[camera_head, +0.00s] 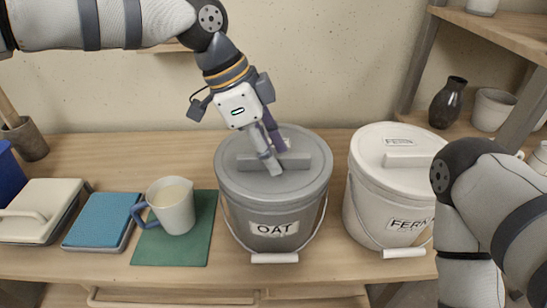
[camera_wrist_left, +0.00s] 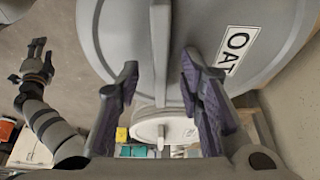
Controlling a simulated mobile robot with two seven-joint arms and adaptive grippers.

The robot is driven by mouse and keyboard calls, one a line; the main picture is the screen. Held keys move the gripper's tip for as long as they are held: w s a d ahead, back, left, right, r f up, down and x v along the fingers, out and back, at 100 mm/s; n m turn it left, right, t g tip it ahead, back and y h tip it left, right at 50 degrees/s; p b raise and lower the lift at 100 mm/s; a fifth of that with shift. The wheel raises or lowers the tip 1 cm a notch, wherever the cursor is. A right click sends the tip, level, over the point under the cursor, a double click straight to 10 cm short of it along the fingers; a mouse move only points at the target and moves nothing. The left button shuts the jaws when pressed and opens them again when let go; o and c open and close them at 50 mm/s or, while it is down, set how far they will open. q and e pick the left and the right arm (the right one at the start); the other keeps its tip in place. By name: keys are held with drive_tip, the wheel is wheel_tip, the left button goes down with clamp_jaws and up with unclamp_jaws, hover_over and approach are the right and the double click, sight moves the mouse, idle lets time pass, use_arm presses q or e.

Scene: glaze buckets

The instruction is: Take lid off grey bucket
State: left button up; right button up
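The grey bucket (camera_head: 272,216), labelled OAT, stands on the table with its grey lid (camera_head: 229,178) on top. The lid has a raised bar handle (camera_head: 248,162). My left gripper (camera_head: 276,160) points down over the lid, with one finger on each side of the handle. In the left wrist view the handle (camera_wrist_left: 160,50) runs between the two fingers, with gaps beside it, so this gripper is open. The lid (camera_wrist_left: 262,22) fills the top there. My right gripper (camera_wrist_left: 38,62) shows small at the left of the wrist view; whether it is open is unclear.
A white bucket (camera_head: 378,205) labelled FERN stands close on the right, its lid on. On the left are a mug (camera_head: 173,208) on a green mat (camera_head: 196,248), a blue pad (camera_head: 102,219) and a cream-lidded box (camera_head: 42,205). Shelves (camera_head: 500,28) rise at the right.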

idle(0.4)
use_arm(q)
drive_tip(key=shift+f, duration=0.1)
clamp_jaws()
